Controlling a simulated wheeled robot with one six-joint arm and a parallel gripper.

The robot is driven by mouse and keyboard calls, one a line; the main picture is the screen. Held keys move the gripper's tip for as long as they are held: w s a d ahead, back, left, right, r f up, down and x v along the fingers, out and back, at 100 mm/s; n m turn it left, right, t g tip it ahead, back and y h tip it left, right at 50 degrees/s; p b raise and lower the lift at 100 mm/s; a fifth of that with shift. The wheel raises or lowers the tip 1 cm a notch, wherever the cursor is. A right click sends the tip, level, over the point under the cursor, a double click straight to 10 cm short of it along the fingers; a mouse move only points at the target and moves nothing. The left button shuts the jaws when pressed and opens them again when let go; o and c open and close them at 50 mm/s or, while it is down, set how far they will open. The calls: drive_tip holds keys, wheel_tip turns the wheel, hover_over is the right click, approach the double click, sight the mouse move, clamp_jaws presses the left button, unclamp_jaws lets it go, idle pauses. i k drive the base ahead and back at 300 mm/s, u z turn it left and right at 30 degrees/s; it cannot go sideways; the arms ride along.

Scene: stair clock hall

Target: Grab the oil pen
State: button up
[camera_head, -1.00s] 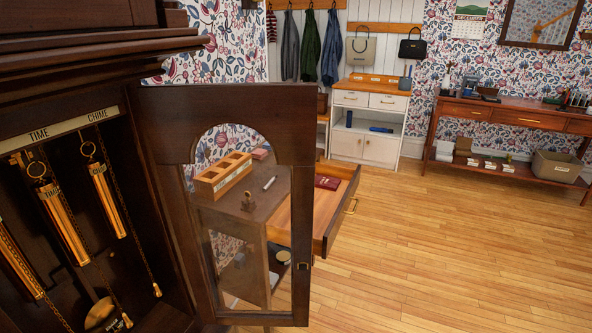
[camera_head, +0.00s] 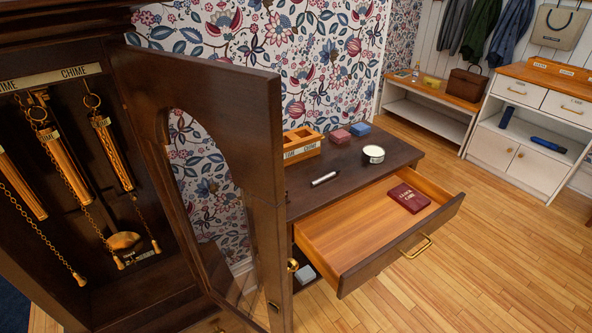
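A slim silver-white pen with a dark end (camera_head: 324,179) lies on the dark top of a small cabinet (camera_head: 372,149), near its front left edge. I take it to be the oil pen, though no label on it can be read. It lies apart from the other items on that top. My gripper does not show in the view.
The clock case's glazed door (camera_head: 262,160) stands open left of the cabinet. The cabinet's drawer (camera_head: 330,235) is pulled out, holding a red booklet (camera_head: 409,197). A wooden box (camera_head: 301,146), a round tin (camera_head: 373,154) and two small blocks stand on top. Floor at right is clear.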

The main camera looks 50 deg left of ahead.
sight(333, 173)
drive_tip(key=u, duration=0.95)
drive_tip(key=i, duration=0.95)
drive_tip(key=u, duration=1.35)
drive_tip(key=i, duration=0.45)
drive_tip(key=z, duration=0.2)
